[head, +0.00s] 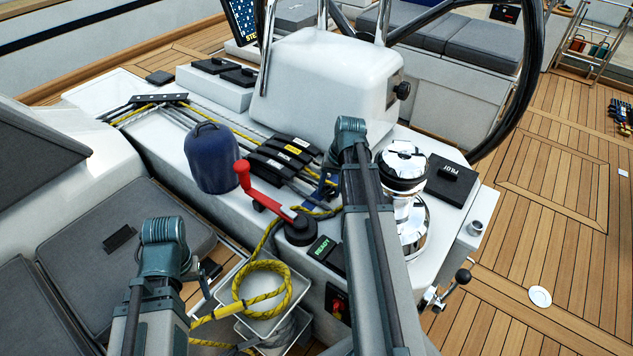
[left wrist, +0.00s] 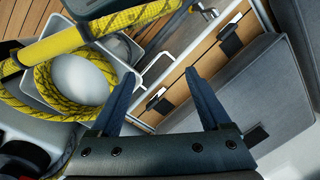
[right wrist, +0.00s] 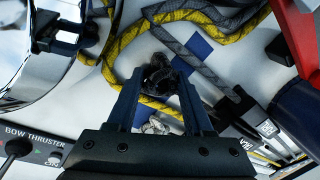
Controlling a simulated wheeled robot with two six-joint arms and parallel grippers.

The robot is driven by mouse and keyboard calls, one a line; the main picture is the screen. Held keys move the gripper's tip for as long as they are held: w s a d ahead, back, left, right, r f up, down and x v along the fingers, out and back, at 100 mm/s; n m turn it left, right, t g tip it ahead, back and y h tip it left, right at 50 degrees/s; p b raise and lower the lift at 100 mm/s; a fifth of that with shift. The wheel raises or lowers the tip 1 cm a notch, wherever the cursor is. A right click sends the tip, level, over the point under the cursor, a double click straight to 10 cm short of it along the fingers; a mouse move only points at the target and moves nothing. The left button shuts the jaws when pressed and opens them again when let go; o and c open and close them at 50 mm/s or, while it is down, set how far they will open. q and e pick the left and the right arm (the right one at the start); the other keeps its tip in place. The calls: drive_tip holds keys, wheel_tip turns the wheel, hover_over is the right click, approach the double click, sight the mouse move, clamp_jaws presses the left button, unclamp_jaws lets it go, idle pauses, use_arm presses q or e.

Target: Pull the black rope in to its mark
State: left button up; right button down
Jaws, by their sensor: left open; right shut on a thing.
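My right gripper (head: 325,187) is by the chrome winch (head: 403,168), below the row of rope clutches (head: 287,155). In the right wrist view its fingers (right wrist: 160,82) are closed around a small, dark bunched piece, apparently black rope (right wrist: 157,72); its shape is hard to make out. A dark grey rope (right wrist: 192,62) runs past it towards a clutch, with blue patches (right wrist: 200,47) beside it. My left gripper (head: 208,270) is low beside the rope bins. In the left wrist view its fingers (left wrist: 163,95) are apart, with nothing between them.
A yellow rope (head: 262,290) is coiled over a white bin (head: 237,272); grey rope (head: 285,332) lies in the bin below. A red crank handle (head: 268,200) and a blue cover (head: 211,158) stand left of my right gripper. A steering wheel (head: 520,90) stands behind.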

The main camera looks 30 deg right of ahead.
drive_tip(key=shift+s+d, duration=0.35)
drive_tip(key=shift+s, duration=0.4)
drive_tip(key=shift+c, duration=1.5)
unclamp_jaws()
drive_tip(key=shift+r+p, duration=0.75)
wheel_tip(320, 180, up, 12)
drive_tip(key=s+d+p, duration=0.1)
drive_tip(key=d+p, duration=0.1)
drive_tip(key=p, duration=1)
drive_tip(key=shift+s, duration=0.2)
drive_tip(key=shift+d, duration=0.1)
